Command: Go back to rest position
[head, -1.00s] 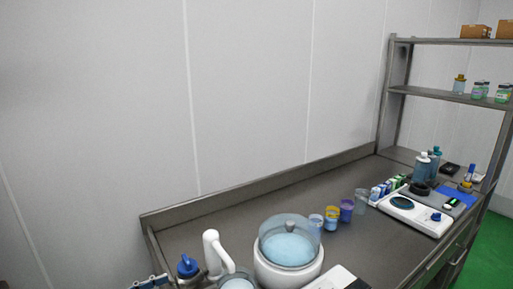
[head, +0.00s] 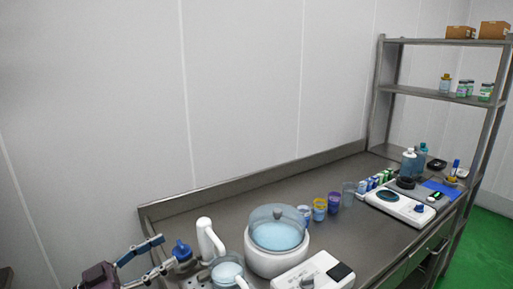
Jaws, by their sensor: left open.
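My left gripper (head: 168,251) comes in at the lower left of the head view. Its two blue-and-grey fingers are spread apart, with nothing seen between them. The fingertips are close to a blue-topped item (head: 182,251) at the near left end of the steel bench; whether they touch it I cannot tell. My right gripper is not in view.
On the steel bench (head: 180,216) stand a white upright dispenser (head: 207,236), a bowl of pale blue liquid (head: 227,270), a white pot with a clear lid (head: 277,262), several cups and a white scale (head: 398,207). A steel shelf (head: 420,93) rises at the right.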

